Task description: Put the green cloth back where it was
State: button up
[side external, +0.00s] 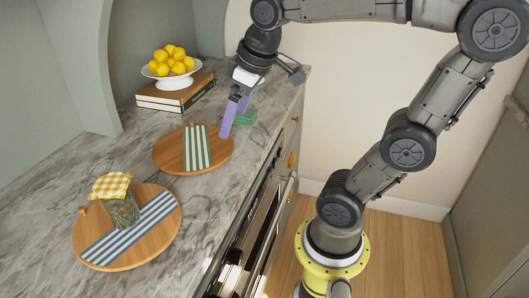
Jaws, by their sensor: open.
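A green and white striped cloth (198,147) lies flat across the far round wooden board (168,157). A smaller green item (247,117) lies on the counter to the right of that board, close to the counter's edge. It looks like folded cloth, but it is too small to be sure. My gripper (233,121) points down with its purple fingers apart. It is between the far board and the green item, and one finger partly overlaps the item in the picture. I cannot tell whether they touch.
A near round board (165,235) holds a blue striped cloth (113,241) and a jar (121,210) with a yellow checked cover. A white bowl of lemons (153,70) stands on books (158,103) at the back. Bare marble lies left of the boards.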

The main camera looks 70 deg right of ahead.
jog(key=s+a+f+t, duration=0.1)
jog(key=s+a+f, duration=0.3)
jog(key=s, duration=0.3)
jog(key=shift+s+a+f+y, duration=0.25)
jog(key=shift+s+f+y, duration=0.15)
jog(key=shift+f, duration=0.2)
dwell(0.5)
